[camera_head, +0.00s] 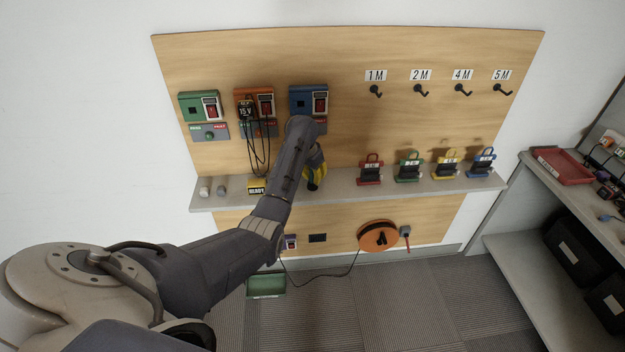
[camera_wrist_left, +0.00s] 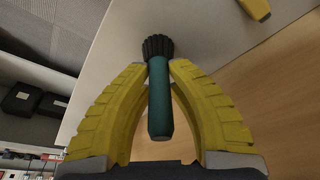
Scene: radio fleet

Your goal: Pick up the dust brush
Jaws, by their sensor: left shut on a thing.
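The dust brush (camera_wrist_left: 159,98) has a teal handle and dark bristles. In the left wrist view it is between the yellow fingers of my left gripper (camera_wrist_left: 162,68), which is shut on its handle. The bristles stick out past the fingertips. In the head view my left gripper (camera_head: 315,176) is at the shelf (camera_head: 335,187), in front of the wooden board. Whether the bristles touch the shelf is unclear. My right gripper is not in view.
A yellow READY block (camera_head: 256,187) and two small knobs stand on the shelf to the left. Red (camera_head: 370,170), green (camera_head: 409,168), yellow and blue holders stand to the right. Wall chargers (camera_head: 309,100) and hooks hang above. An orange reel (camera_head: 378,237) is below. A side bench (camera_head: 575,205) is at right.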

